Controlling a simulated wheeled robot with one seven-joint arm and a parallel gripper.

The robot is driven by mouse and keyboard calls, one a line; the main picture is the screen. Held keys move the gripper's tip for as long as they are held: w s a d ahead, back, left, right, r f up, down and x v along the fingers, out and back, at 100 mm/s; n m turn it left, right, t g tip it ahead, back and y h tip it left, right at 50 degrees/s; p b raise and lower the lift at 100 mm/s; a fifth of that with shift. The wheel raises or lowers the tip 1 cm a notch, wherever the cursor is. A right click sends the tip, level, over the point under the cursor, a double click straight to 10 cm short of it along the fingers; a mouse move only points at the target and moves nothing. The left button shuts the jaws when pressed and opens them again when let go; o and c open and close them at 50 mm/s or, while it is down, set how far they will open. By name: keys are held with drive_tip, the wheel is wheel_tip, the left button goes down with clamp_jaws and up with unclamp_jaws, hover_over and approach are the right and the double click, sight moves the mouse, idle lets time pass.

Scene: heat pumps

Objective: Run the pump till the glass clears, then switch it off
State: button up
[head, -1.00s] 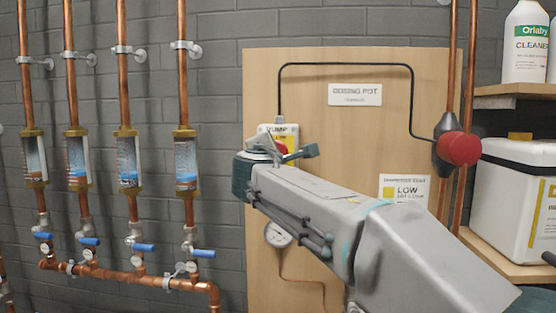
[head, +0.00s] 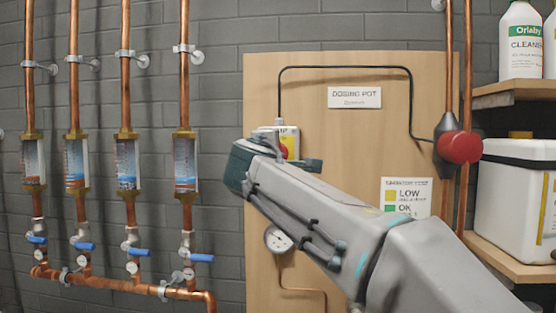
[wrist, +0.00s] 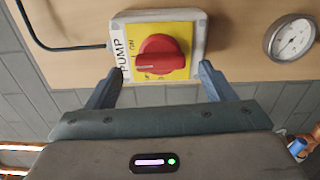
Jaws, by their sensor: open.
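The pump switch is a red rotary knob (wrist: 160,57) on a yellow plate, in a pale box labelled PUMP and ON. In the head view the switch box (head: 288,138) is partly hidden behind my arm. The knob's bar lies across the wrist view with a pale mark at its left end. My gripper (wrist: 160,72) is open, its fingers apart to either side of the knob's lower part, holding nothing. Sight glasses (head: 127,163) sit in copper pipes at left, showing blue and reddish-brown contents. I cannot tell which glass is meant or how clear each is.
Blue-handled valves (head: 200,258) and small gauges sit below the glasses. A round gauge (head: 278,239) is on the wooden board (head: 350,70). A LOW/OK card (head: 405,197) and a red round fitting (head: 460,147) are at right, near shelves holding a white box (head: 512,200).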

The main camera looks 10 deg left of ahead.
drive_tip(key=s+b, duration=0.1)
drive_tip(key=s, duration=0.4)
drive_tip(key=shift+s+d+b, duration=0.15)
drive_tip(key=shift+b, duration=0.15)
drive_tip(key=shift+d, duration=0.1)
